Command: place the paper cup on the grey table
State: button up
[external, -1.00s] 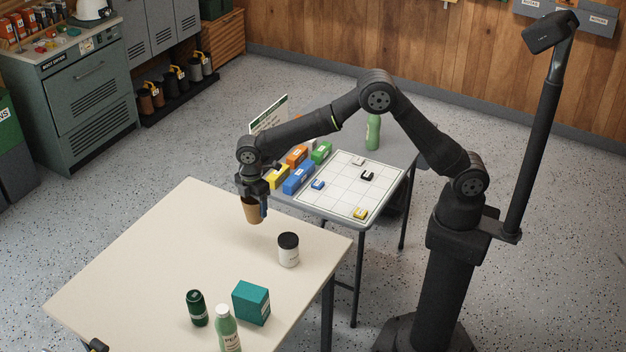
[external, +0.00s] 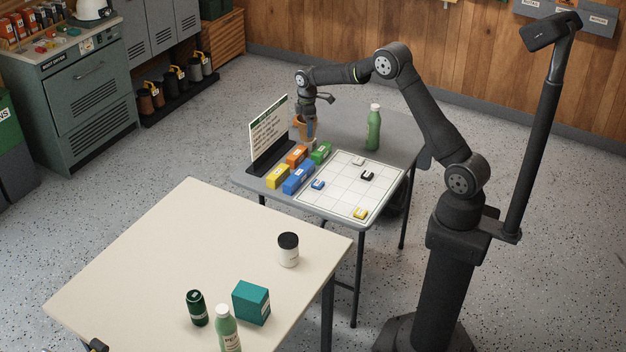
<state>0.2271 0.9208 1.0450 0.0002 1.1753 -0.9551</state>
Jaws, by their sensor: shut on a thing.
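My gripper (external: 311,130) is shut on the brown paper cup (external: 300,127), over the back part of the grey table (external: 345,132). The cup is upright and partly hidden by the gripper. I cannot tell whether the cup's bottom touches the tabletop. The cup is behind the colored boxes and to the right of the sign.
A green bottle (external: 374,128) stands right of the gripper. A sign (external: 268,130), orange (external: 297,156), green (external: 320,152), blue (external: 298,178) and yellow (external: 278,177) boxes and a white grid board (external: 335,185) occupy the grey table. The cream table (external: 190,240) is in front.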

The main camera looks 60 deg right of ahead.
jog(key=s+d+m, duration=0.1)
jog(key=s+d, duration=0.1)
jog(key=d, duration=0.5)
jog(key=s+d+m, duration=0.1)
jog(key=s+d, duration=0.2)
jog(key=d, duration=0.4)
jog(key=m, duration=0.2)
send_over(358, 138)
notch_tip(358, 138, down, 6)
jog(key=shift+f, duration=2.15)
jog(key=shift+f, duration=0.1)
jog(key=o, duration=0.9)
notch_tip(358, 138, up, 12)
jog(key=shift+r, duration=0.15)
